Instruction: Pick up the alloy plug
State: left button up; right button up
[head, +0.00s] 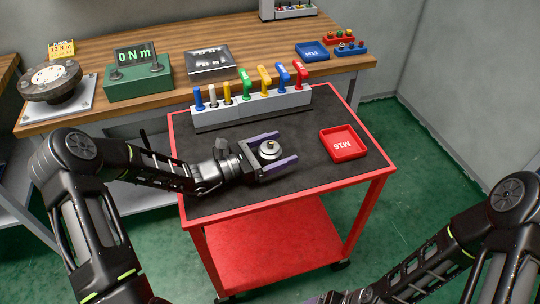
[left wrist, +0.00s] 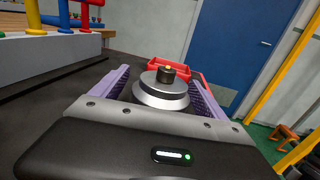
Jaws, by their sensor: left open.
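The alloy plug (head: 269,150) is a silvery round piece with a dark knob and a small brass-coloured tip on top. It stands upright on the dark mat of the red cart. My left gripper (head: 277,152) is open, with its two purple-lined fingers on either side of the plug. The left wrist view shows the plug (left wrist: 163,90) between the fingers (left wrist: 160,88), its lower part hidden by the gripper body. I cannot tell whether either finger touches it. My right arm shows at the lower right, but its gripper is not in view.
A red tray (head: 343,143) marked M16 lies on the cart (head: 290,199) to the right. A grey rack (head: 252,108) with several coloured-handled tools stands along the cart's back. Behind it, a wooden bench (head: 180,52) holds a green display box (head: 139,80). The mat's front is clear.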

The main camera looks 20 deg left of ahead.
pick_arm(q)
jog(key=shift+c, duration=0.4)
grip_shut()
dwell(0.5)
